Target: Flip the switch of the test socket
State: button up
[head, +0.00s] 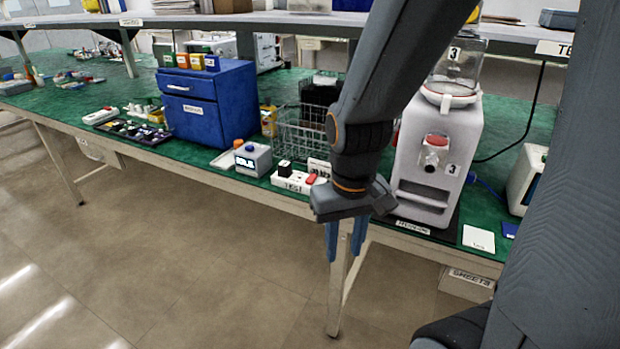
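The test socket (291,185) is a white strip labelled TEST near the front edge of the green bench. A black plug-like block (285,168) stands at its left end. A red switch (311,178) shows toward its right end; I cannot tell its on or off position. My gripper (345,254) points down to the right of the socket in the picture, apart from it, in front of the bench edge. Its two blue fingers are spread with an empty gap between them. My gripper and arm hide part of the bench behind.
A grey-white box with a display (253,160) is left of the socket. A wire basket (303,135) and a blue cabinet (208,103) stand behind. The floor in front is clear.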

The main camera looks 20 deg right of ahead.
aim_at(310, 180)
jog(key=u, duration=0.05)
jog(key=i, duration=0.9)
jog(key=z, duration=0.25)
